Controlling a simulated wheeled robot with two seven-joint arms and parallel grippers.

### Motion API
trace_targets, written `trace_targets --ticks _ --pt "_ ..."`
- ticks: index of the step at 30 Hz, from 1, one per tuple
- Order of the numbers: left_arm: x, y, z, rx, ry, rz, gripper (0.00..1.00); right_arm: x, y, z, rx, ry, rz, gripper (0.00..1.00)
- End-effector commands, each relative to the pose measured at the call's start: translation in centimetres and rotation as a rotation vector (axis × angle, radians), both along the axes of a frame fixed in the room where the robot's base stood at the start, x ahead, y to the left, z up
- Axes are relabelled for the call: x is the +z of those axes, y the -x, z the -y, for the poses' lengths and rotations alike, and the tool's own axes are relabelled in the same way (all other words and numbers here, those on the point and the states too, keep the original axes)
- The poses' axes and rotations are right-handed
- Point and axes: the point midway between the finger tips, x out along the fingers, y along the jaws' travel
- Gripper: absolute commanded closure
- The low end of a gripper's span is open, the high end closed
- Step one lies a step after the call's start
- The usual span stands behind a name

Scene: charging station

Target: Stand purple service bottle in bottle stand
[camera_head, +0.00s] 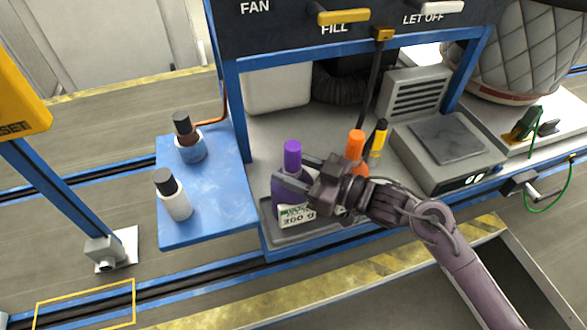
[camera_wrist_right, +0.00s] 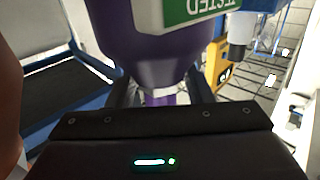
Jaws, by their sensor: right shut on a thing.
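The purple service bottle (camera_head: 280,192) stands about upright at the left end of the grey tray on the bench, with a purple cap and a white label on its front. My right gripper (camera_head: 293,178) is shut on its body from the right. In the right wrist view the purple bottle (camera_wrist_right: 150,55) fills the top middle between the fingers, its green label upside down. I cannot tell whether its base touches the tray. A blue round holder (camera_head: 192,151) on the blue side shelf has a brown, dark-capped bottle in it; I cannot tell which thing is the bottle stand. My left gripper is out of view.
A white bottle (camera_head: 176,205) with a dark cap stands on the blue side shelf (camera_head: 226,205), which has bare room. A grey scale (camera_head: 445,150) is to the right. A blue post separates shelf and bench.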

Motion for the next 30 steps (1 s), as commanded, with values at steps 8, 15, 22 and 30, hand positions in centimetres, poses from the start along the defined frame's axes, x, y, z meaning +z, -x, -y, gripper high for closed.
trace_targets --ticks 8,15,22,30 --pt "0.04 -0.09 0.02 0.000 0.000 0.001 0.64 -0.46 -0.04 0.01 -0.001 -0.004 0.006 1.00" --pt "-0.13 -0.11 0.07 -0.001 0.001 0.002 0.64 -1.03 -0.03 0.03 -0.001 0.000 0.002 0.51" --pt "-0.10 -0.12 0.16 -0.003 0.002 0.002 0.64 -1.00 -0.02 0.04 -0.001 0.000 0.002 0.32" --pt "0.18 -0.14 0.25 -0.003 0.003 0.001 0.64 -0.44 -0.03 0.04 -0.001 0.000 0.003 0.32"
